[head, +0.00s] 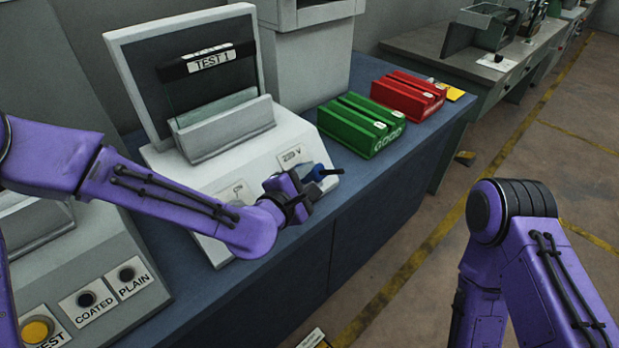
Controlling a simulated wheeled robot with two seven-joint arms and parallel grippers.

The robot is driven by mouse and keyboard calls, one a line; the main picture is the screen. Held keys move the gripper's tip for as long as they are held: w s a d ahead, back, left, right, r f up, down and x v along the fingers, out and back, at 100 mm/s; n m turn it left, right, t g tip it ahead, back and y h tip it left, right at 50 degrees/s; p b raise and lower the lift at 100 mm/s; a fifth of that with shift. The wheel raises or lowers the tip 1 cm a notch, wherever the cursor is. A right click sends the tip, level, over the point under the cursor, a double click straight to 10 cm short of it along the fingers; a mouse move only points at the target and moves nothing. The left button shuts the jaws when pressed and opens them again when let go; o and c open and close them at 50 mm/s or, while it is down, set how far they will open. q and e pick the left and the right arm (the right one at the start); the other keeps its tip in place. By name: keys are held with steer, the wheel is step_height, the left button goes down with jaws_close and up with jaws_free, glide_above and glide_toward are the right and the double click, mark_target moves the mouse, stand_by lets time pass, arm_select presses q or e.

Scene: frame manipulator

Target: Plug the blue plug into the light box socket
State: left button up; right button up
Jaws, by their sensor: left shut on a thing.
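The light box (212,166) is a pale sloped unit with an upright framed panel, standing on the blue bench. A plate marked "220 V" (293,155) is on its sloped front, just above my left gripper. My left gripper (308,181) is shut on the blue plug (317,172) over the box's front right corner. A dark piece sticks out to the right of the plug. The socket opening is not clearly visible, and I cannot tell whether the plug touches the box. My right arm shows at the right, but its gripper is out of view.
A green block marked "GOOD" (362,124) and a red block (408,95) stand to the right on the blue bench (362,195). A grey unit with "COATED" and "PLAIN" labels (88,301) is at the lower left. The floor at right is open.

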arm_select(q)
steer(key=shift+w+a+f, duration=0.2)
steer(key=shift+w+a, duration=0.05)
steer(key=o, duration=1.1)
steer(key=shift+c, duration=0.2)
steer(key=p+v, duration=1)
steer(key=p, duration=0.1)
steer(key=shift+s+p, duration=0.25)
steer(key=shift+p, duration=0.15)
steer(key=shift+a+r, duration=0.1)
